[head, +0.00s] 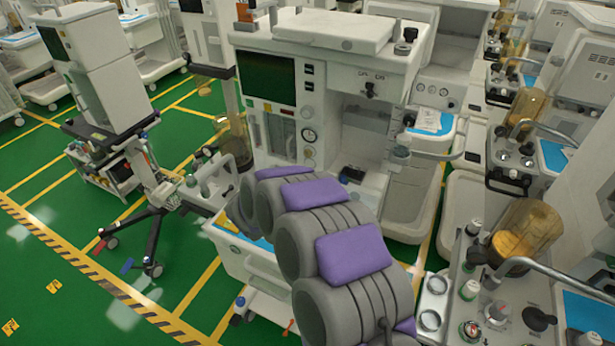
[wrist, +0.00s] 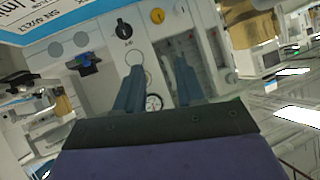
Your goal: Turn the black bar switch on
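The black bar switch (head: 370,90) is on the white front panel of the anaesthesia cart (head: 340,62) in the head view, with small lettering above it. In the wrist view, a black knob with small lettering beside it, which looks like the same switch (wrist: 123,28), is at the top, left of centre. My gripper (wrist: 157,78) shows two blue-grey fingers spread apart with nothing between them. The switch lies beyond the fingertips, nearer the left finger, and is not touched. In the head view my arm hides the gripper.
A dark screen (head: 267,77) and a round gauge (head: 309,135) are left of the switch. A yellow knob (wrist: 157,16) is near it in the wrist view. Another cart with an amber canister (head: 525,228) stands close on the right.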

